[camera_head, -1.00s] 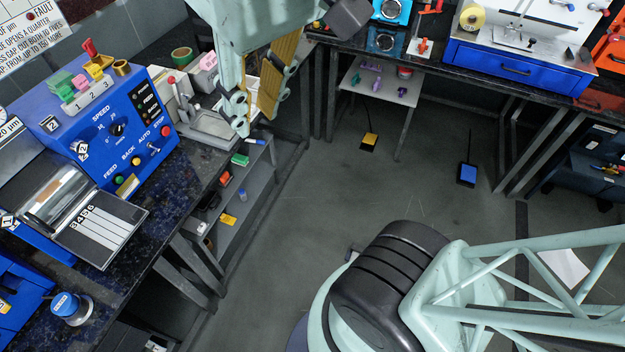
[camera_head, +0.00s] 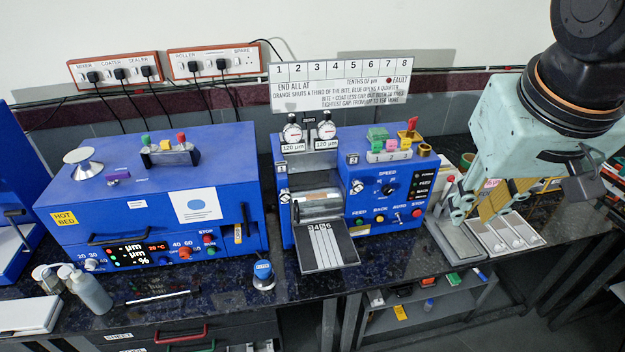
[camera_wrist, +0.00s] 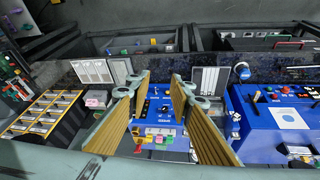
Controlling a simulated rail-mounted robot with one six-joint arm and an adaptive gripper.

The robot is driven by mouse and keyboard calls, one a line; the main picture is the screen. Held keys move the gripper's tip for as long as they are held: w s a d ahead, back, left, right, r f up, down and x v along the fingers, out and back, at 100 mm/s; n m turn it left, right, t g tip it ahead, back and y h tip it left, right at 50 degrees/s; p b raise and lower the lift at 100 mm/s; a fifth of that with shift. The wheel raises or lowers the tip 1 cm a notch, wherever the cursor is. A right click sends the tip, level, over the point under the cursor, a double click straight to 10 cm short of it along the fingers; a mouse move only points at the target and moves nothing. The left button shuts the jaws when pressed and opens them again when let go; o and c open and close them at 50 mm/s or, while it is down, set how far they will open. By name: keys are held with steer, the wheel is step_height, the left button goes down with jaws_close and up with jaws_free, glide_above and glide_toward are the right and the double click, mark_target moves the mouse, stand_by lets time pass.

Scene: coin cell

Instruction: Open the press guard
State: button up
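A blue roller machine (camera_head: 380,190) stands mid-bench with a silver roller (camera_head: 318,205), two dial gauges and a striped front plate (camera_head: 326,247). I take it as the likely press; no separate guard can be told apart on it. In the wrist view the roller machine (camera_wrist: 160,107) shows upside down between and beyond my fingers. My gripper (camera_head: 474,212) is to the right of the machine, pointing down, in front of or above pale plates. In the wrist view my gripper (camera_wrist: 161,80) has its two yellow-padded fingers wide apart with nothing between them.
A blue hot bed box (camera_head: 150,215) stands left of the roller machine. A blue-capped jar (camera_head: 263,274) and a bottle (camera_head: 90,292) are near the bench's front edge. Pale plates (camera_head: 505,232) lie at the right. A shelf (camera_head: 430,312) is below. A sign (camera_head: 345,85) stands behind.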

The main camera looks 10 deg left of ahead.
steer(key=w+a+f+n+p, duration=0.2)
steer(key=w+a+p, duration=0.1)
steer(key=w+a, duration=0.5)
steer(key=n+y+p, duration=0.3)
steer(key=p, duration=0.6)
glide_above(298, 211)
steer(key=s+d, duration=0.3)
steer(key=s, duration=0.1)
step_height(298, 211, down, 16)
steer(key=shift+a+f+g, duration=0.1)
steer(key=shift+f+g, duration=0.1)
steer(key=shift+g, duration=0.1)
steer(key=shift+f, duration=0.15)
steer(key=b+x, duration=0.3)
steer(key=x, duration=0.5)
steer(key=shift+w, duration=0.1)
steer(key=shift+x, duration=2.7)
